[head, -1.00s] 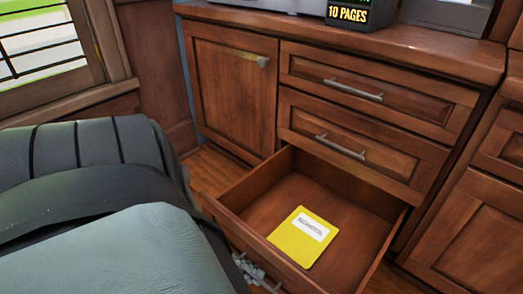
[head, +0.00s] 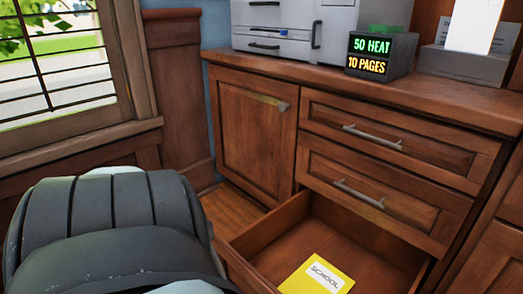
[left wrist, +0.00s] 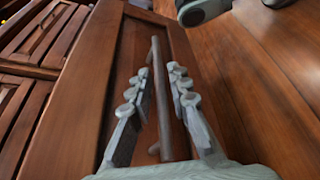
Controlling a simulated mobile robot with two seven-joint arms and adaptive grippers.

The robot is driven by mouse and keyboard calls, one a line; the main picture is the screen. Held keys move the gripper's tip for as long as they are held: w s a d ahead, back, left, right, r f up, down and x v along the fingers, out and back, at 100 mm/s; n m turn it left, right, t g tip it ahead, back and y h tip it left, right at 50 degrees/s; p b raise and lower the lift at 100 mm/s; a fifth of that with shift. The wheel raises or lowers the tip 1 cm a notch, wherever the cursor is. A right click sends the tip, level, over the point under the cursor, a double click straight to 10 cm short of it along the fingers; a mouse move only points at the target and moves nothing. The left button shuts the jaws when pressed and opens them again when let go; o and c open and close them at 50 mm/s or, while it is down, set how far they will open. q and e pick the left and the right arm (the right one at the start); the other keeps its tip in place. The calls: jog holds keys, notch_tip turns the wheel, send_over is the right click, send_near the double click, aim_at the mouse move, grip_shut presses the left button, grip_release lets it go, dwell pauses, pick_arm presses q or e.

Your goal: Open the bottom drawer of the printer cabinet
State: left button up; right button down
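The printer cabinet (head: 245,118) is brown wood. Its bottom drawer (head: 290,220) is pulled far out and holds a yellow folder (head: 302,278) with a white label reading "SCHOOL". The drawer's near front is cut off in the head view. In the left wrist view, the drawer's metal bar handle (left wrist: 166,105) runs between the fingers of my left gripper (left wrist: 160,72). The fingers are apart, with gaps beside the bar. In the head view my left arm fills the lower left and that gripper does not show. My right gripper is in neither view.
Two upper drawers (head: 385,175) and a side door (head: 240,130) are shut. A grey printer (head: 290,25), a display (head: 380,55) reading "50 HEAT, 10 PAGES" and a paper holder (head: 465,65) stand on top. A window is at left.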

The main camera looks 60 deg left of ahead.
pick_arm(q)
jog(key=v, duration=1.2)
dwell(0.3)
